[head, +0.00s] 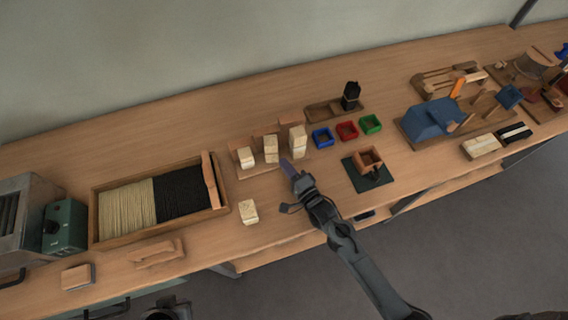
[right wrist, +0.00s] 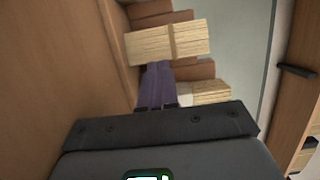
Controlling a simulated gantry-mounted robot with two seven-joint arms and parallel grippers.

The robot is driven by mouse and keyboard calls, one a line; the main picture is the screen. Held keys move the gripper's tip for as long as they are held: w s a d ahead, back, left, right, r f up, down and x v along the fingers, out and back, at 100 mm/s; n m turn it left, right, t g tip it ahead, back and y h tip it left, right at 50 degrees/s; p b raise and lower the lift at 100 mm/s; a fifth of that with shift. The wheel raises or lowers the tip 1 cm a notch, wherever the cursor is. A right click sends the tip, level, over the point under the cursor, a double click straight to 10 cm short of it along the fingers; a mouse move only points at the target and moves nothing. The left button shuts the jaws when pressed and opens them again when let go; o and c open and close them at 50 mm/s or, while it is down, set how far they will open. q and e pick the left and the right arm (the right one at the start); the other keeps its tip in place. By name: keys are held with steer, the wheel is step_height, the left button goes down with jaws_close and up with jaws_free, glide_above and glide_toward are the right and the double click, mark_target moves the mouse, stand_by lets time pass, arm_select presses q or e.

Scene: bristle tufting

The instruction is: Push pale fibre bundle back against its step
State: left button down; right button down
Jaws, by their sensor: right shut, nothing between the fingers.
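Three pale fibre bundles stand on a stepped wooden holder (head: 257,172) in the head view: a left one (head: 246,158), a middle one (head: 271,149) and a taller right one (head: 298,142). A fourth pale bundle (head: 248,212) stands on the bench in front. My right gripper (head: 287,166) is shut and empty, its purple fingers just in front of the holder, near the right bundle. In the right wrist view the fingers (right wrist: 154,86) point at a banded pale bundle (right wrist: 150,46); I cannot tell whether they touch it. Another bundle (right wrist: 211,88) shows lower right. My left gripper is not in view.
A wooden tray (head: 226,206) of pale and black fibres lies to the left. Blue (head: 321,138), red (head: 347,131) and green (head: 370,124) bins stand right of the holder. A wooden box (head: 367,160) sits on a dark mat.

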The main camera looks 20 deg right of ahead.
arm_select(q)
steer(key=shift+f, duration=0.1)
arm_select(e)
steer(key=shift+w+a, duration=0.15)
steer(key=shift+w, duration=0.55)
steer(key=shift+x, duration=0.75)
steer(key=shift+s+f, duration=0.2)
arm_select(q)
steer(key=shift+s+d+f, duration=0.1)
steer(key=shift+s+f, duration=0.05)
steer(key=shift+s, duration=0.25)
